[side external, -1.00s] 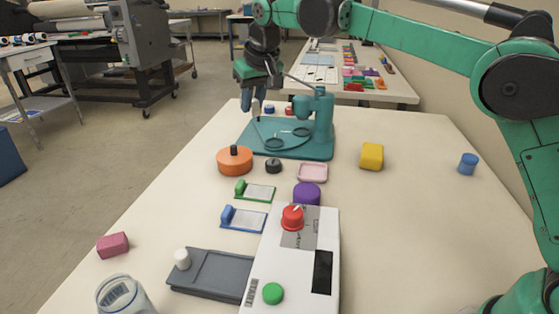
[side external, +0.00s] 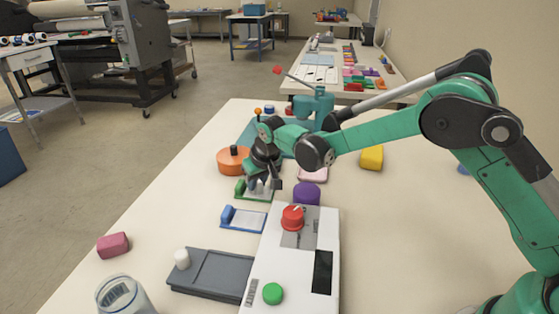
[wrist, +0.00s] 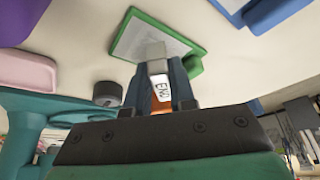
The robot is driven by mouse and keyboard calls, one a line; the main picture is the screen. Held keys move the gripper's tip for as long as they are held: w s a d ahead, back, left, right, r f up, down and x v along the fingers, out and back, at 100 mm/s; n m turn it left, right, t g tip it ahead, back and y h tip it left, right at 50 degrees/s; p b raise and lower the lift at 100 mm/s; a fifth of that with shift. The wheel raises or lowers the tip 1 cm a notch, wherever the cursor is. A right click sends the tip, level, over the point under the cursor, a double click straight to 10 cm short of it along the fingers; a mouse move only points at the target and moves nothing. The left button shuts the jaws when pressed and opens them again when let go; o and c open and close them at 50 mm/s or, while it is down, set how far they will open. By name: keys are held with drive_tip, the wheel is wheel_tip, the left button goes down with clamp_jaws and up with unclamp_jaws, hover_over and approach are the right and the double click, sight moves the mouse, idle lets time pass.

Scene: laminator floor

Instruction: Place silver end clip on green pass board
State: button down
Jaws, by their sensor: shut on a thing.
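My gripper (side external: 262,180) is low over the table, at the green pass board (side external: 241,194). In the wrist view my gripper (wrist: 160,85) is shut on the silver end clip (wrist: 153,51), which has a white label with dark lettering. The clip's far end overlaps the green pass board (wrist: 128,46) in that view. The board has a green frame, a pale sheet and a raised green block at one end. I cannot tell whether the clip touches the board. In the side view my gripper hides part of the board.
A blue board (side external: 243,219) lies in front of the green one. A white control box (side external: 290,262) and a grey tray (side external: 212,273) are nearer.

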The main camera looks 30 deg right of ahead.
drive_tip(key=shift+f, duration=0.35)
drive_tip(key=shift+f, duration=0.15)
drive_tip(key=c, duration=0.7)
unclamp_jaws()
drive_tip(key=shift+c, duration=0.2)
